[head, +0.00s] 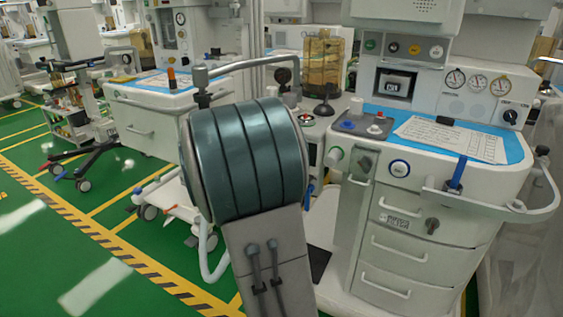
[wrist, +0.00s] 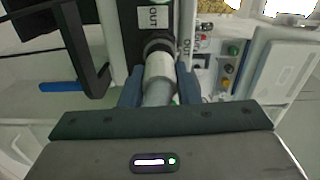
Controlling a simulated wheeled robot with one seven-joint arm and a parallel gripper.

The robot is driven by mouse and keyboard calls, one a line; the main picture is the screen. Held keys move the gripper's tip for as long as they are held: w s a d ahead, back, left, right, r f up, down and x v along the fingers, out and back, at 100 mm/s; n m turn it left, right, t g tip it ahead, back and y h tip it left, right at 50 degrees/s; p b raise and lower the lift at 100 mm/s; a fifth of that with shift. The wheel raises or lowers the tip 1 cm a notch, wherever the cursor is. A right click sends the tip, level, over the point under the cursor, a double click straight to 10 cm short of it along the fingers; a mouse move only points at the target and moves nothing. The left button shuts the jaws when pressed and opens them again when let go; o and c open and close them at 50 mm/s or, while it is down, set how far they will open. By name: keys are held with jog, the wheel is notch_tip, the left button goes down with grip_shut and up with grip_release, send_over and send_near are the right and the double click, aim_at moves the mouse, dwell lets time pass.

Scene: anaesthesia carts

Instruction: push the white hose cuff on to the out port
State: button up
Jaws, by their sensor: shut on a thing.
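In the wrist view, the white hose cuff (wrist: 158,70) is between the two blue-grey fingers of my gripper (wrist: 159,78), which is shut on it. The grey hose (wrist: 157,94) runs from the cuff back toward my palm. In the head view, my arm hides the gripper, cuff and port.
In the wrist view, a black bracket (wrist: 92,75) stands left of the port, with a blue bar (wrist: 62,86) beyond it. A panel with coloured knobs (wrist: 229,68) lies to the right. In the head view, an anaesthesia cart (head: 415,225) stands right of my arm; green floor is open at left.

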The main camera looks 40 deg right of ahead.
jog(key=shift+b+x, duration=0.45)
jog(key=shift+x, duration=0.75)
jog(key=o, duration=1)
jog(key=p+v, duration=0.2)
jog(key=v, duration=1.1)
jog(key=shift+s+a+p, duration=0.1)
jog(key=shift+a+p, duration=0.2)
jog(key=shift+a, duration=0.1)
